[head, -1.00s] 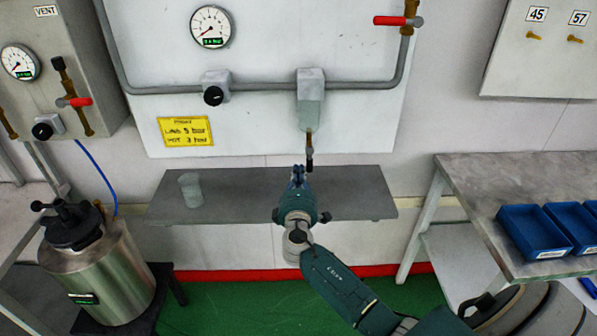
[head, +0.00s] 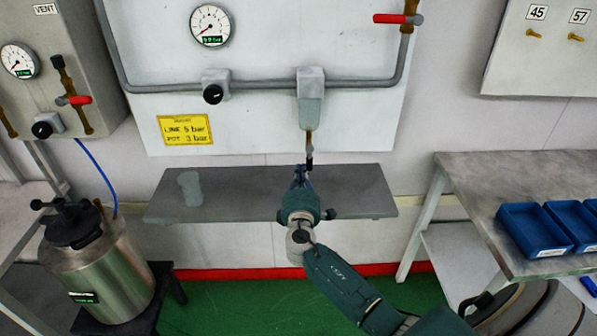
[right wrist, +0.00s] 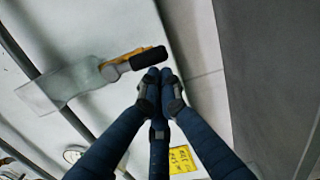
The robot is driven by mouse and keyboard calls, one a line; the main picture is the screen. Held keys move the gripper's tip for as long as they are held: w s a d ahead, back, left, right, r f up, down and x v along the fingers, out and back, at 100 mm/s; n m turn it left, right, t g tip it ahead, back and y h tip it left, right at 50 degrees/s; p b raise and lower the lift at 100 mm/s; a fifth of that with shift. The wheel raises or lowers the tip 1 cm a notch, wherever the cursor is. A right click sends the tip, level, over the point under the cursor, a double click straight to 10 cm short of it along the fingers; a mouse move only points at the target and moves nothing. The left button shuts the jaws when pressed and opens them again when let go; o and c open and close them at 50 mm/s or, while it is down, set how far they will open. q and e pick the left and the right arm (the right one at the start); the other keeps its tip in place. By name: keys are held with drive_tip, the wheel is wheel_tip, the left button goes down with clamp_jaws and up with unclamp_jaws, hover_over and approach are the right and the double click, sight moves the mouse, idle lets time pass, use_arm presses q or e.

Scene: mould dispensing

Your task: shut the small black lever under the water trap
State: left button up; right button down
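The water trap (head: 311,110) hangs from the pipe on the white panel, with a brass drain valve below it. The small black lever (head: 309,162) is at the valve's bottom. In the right wrist view, the lever (right wrist: 148,57) sticks out from the brass and grey valve, beside the translucent trap bowl (right wrist: 62,88). My right gripper (head: 300,172) is just below the lever. Its fingertips (right wrist: 160,76) are together with nothing visible between them, very close to the lever's free end; I cannot tell whether they touch. My left gripper is out of view.
A grey shelf (head: 240,205) runs below the panel, with a translucent cup (head: 190,188) at its left. A black regulator knob (head: 213,94) and a red-handled valve (head: 395,19) are on the pipe. A steel pot (head: 105,265) stands left; blue bins (head: 535,231) sit right.

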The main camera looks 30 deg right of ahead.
drive_tip(key=shift+s+d+f+n, duration=0.1)
drive_tip(key=shift+s+d+n, duration=0.1)
drive_tip(key=shift+n, duration=0.3)
drive_tip(key=shift+s+d+n, duration=0.2)
drive_tip(key=shift+d+n, duration=0.15)
drive_tip(key=shift+n, duration=0.35)
drive_tip(key=shift+s+d+n, duration=0.2)
drive_tip(key=shift+d+n, duration=0.15)
drive_tip(key=shift+n, duration=0.35)
drive_tip(key=s+d+r+n+t+p, duration=0.1)
drive_tip(key=s+d+r+n+p, duration=0.2)
drive_tip(key=n, duration=0.9)
drive_tip(key=d+p, duration=0.2)
drive_tip(key=shift+d+r+p, duration=0.2)
drive_tip(key=shift+r+p, duration=0.15)
drive_tip(key=shift+p, duration=0.05)
drive_tip(key=shift+s+d+r, duration=0.1)
drive_tip(key=shift+s+r, duration=0.05)
